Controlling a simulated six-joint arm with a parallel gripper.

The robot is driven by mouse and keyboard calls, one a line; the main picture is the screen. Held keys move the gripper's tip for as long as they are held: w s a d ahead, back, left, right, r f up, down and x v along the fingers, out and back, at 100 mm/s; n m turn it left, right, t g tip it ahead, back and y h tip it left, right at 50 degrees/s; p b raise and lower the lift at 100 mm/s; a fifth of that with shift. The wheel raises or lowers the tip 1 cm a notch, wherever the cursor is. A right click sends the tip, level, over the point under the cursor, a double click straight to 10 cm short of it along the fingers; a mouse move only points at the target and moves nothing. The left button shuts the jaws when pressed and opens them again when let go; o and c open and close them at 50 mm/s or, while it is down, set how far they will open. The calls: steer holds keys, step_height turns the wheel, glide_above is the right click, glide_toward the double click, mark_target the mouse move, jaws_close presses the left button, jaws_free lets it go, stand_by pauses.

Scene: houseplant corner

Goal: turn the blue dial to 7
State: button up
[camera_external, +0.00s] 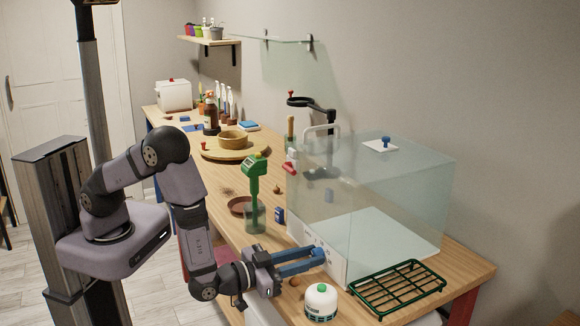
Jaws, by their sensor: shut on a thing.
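A clear glass case (400,190) stands on a white base whose front panel (335,268) faces my arm. My gripper (318,255) reaches in from the left with its blue fingers up against this panel. The fingers are closed together at the panel, on what appears to be the blue dial. The dial itself is hidden by the fingers, and its numbers and pointer are too small to read. A small blue knob (386,141) on a white plate sits on top of the case.
A white and green round canister (321,301) stands just below my gripper, and a dark green wire rack (398,288) lies to its right. A green sprayer (255,190) and a small dark blue box (280,215) stand behind the gripper. A wooden turntable (215,152) is farther back.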

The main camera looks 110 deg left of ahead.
steer(key=o, duration=1.1)
steer(key=shift+c, duration=0.2)
steer(key=shift+d, duration=0.1)
steer(key=b+v, duration=0.1)
steer(key=v, duration=0.4)
steer(key=shift+s+d+b, duration=0.25)
steer(key=shift+s+b, duration=0.05)
steer(key=shift+b, duration=0.05)
steer(key=shift+v, duration=0.75)
steer(key=shift+r, duration=0.1)
steer(key=shift+c, duration=0.2)
